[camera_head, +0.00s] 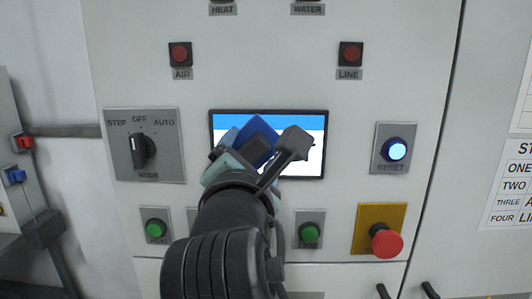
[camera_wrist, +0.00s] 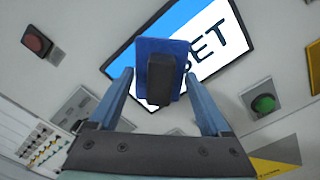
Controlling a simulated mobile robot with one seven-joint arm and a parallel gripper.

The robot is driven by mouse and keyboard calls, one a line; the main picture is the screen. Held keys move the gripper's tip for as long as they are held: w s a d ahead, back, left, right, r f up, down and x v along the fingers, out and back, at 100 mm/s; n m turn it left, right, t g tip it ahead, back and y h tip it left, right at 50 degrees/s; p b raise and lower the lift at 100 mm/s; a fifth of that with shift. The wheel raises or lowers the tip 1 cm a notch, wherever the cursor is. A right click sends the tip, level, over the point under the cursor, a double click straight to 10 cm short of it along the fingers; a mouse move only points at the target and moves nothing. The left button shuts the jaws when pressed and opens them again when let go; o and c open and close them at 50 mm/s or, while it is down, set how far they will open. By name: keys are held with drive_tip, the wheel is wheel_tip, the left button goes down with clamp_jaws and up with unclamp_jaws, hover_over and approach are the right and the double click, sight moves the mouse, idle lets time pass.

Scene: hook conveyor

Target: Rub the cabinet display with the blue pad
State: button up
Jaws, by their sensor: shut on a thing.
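The cabinet display (camera_head: 312,122) is a dark-framed screen with a blue band over white, in the middle of the panel. In the wrist view the display (camera_wrist: 205,20) is tilted and shows large dark letters ending in "ET". The blue pad (camera_head: 262,128) is in front of the display and covers part of it. In the wrist view the blue pad (camera_wrist: 180,52) has a black block-shaped handle facing me. My gripper (camera_head: 250,152) is shut on the pad, with a finger on each side of it in the wrist view (camera_wrist: 160,78). I cannot tell whether the pad touches the screen.
A MODE knob (camera_head: 140,150) is left of the display, and a lit blue RESET button (camera_head: 396,150) is right of it. Red lamps (camera_head: 180,54) are above. Green buttons (camera_head: 309,233) and a red mushroom button (camera_head: 386,242) stick out below.

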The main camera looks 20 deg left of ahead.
drive_tip(key=shift+s+a, duration=0.2)
drive_tip(key=shift+a, duration=0.45)
drive_tip(key=shift+v, duration=3)
drive_tip(key=v, duration=0.3)
